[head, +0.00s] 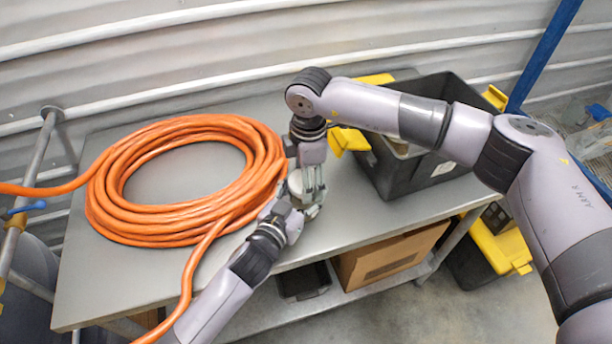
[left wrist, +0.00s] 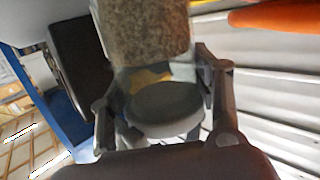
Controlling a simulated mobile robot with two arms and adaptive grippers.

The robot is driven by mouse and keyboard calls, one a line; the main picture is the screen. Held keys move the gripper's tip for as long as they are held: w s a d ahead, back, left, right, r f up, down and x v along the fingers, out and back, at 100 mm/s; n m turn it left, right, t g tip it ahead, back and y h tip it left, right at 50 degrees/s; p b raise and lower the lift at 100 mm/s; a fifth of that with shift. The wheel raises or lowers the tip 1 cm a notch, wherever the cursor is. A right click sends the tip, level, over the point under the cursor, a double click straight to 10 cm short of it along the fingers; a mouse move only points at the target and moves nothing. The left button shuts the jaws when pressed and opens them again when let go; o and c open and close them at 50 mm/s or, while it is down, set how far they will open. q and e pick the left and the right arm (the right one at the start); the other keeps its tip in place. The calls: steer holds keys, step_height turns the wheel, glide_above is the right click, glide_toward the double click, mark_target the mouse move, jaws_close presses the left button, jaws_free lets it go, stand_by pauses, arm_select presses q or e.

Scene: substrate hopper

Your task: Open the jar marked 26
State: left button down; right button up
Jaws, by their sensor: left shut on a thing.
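My left gripper (head: 303,202) comes in from the lower left and is shut on a jar near the table's front edge. The jar (left wrist: 150,35) shows in the left wrist view as a body with brown, grainy contents, with a paler band and a grey rounded part between the fingers of my left gripper (left wrist: 165,110). No number can be read on it. My right gripper (head: 312,178) points down from above at the same spot, close against the left one. In the head view the two grippers hide most of the jar. The right fingers' closure is unclear.
A large coil of orange cable (head: 180,232) lies on the metal table (head: 85,285), just left of the grippers. A black bin (head: 400,178) with yellow parts stands to the right, behind my right arm. A cardboard box (head: 390,255) is on the lower shelf.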

arm_select(q)
steer(key=shift+f, duration=0.1)
arm_select(e)
steer(key=c, duration=0.5)
steer(key=o, duration=1.2)
steer(key=shift+r, duration=0.1)
steer(key=shift+d+r, duration=0.1)
steer(key=shift+r, duration=2.05)
arm_select(q)
steer(key=shift+c, duration=2.3)
jaws_free()
